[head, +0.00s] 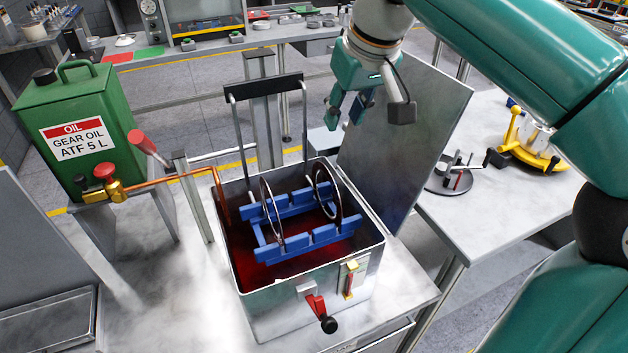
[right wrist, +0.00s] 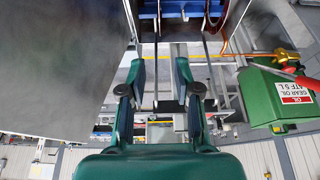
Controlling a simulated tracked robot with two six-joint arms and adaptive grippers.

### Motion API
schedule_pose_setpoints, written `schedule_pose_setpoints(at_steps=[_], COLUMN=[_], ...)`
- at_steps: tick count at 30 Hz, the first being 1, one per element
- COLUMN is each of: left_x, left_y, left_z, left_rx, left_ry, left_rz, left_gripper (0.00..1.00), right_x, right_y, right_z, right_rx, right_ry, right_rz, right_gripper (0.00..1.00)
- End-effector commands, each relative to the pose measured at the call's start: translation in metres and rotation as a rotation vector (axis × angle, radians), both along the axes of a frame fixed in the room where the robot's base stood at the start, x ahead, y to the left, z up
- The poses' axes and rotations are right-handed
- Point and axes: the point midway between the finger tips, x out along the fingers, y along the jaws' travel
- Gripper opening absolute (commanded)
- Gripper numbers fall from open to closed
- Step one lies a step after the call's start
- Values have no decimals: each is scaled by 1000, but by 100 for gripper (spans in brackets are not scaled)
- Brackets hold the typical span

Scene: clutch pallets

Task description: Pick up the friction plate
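Two thin ring-shaped plates stand upright, apart, in a blue rack (head: 322,236) inside a metal tank (head: 250,304) of dark red oil. The left ring (head: 264,196) and the right ring (head: 338,207) are dark-edged; I cannot tell which is the friction plate. My right gripper (head: 343,117) hangs above and behind the tank, clear of the rings. In the right wrist view it is open and empty (right wrist: 160,72), with part of the blue rack (right wrist: 183,8) at the top edge. My left gripper is not in view.
A green oil can (head: 78,125) with a copper pipe (head: 180,175) stands left of the tank. A raised handle frame (head: 239,130) rises behind it. An upright grey panel (head: 405,140) is on the right, beside a table with a yellow fixture (head: 525,150).

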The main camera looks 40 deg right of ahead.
Motion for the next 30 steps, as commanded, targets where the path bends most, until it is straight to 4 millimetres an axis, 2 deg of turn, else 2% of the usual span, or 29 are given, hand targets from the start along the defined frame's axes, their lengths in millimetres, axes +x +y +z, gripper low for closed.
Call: schedule_pose_setpoints(at_steps=[5,15,18,26,30], left_x=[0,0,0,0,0], left_y=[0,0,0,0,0], left_z=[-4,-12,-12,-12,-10], left_rx=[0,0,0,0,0], left_ry=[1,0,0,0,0], left_rz=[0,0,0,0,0], left_gripper=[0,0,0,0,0], right_x=[3,24,30,35,36], right_y=[-5,-16,-18,-20,-21], right_z=[-18,-84,-97,-113,-130], right_rx=[0,0,0,0,1], right_ry=[4,7,4,3,7], right_rz=[-9,-19,-19,-19,-20], right_gripper=[32,32,32,32,32])
